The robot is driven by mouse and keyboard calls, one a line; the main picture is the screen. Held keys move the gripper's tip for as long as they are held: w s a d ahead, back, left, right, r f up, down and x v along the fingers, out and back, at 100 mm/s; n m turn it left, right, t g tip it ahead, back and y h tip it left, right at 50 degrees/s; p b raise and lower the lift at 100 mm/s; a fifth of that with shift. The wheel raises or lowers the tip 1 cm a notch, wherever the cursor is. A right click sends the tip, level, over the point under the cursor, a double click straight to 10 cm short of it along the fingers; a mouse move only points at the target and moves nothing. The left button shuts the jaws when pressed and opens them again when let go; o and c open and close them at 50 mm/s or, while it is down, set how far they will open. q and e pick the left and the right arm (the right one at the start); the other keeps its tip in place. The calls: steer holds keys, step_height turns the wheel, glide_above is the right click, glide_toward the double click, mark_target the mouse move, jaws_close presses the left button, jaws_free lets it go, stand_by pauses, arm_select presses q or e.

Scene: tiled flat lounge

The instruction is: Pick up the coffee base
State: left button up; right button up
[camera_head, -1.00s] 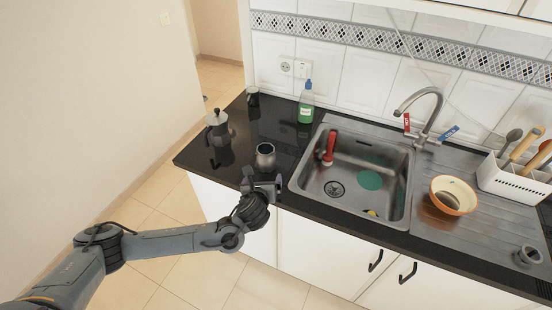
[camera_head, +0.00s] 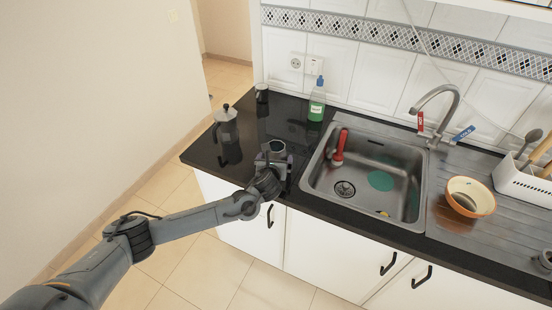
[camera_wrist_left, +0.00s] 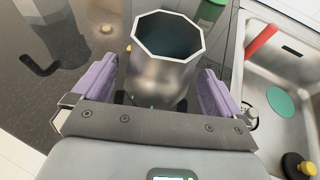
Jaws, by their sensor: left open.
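The coffee base, an octagonal grey metal pot with an open top (camera_head: 278,146), stands upright on the black counter left of the sink. In the left wrist view the coffee base (camera_wrist_left: 165,62) sits between the two purple-padded fingers. My left gripper (camera_head: 274,159) is open, with a finger on each side of the pot; a narrow gap seems to show at the right finger. In the head view the gripper hides the pot's lower part. My right gripper is not in view.
A moka pot (camera_head: 226,125) stands to the left and a dark cup (camera_head: 262,92) behind it. A green soap bottle (camera_head: 317,100) stands at the back. The sink (camera_head: 365,180) lies to the right, with a bowl (camera_head: 470,196) on its drainboard.

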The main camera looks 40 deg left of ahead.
arm_select(q)
steer(key=shift+b+x, duration=0.3)
steer(key=shift+x, duration=1.3)
steer(key=shift+r, duration=0.15)
steer(key=c, duration=0.8)
steer(key=shift+c, duration=0.8)
steer(key=shift+r, duration=0.2)
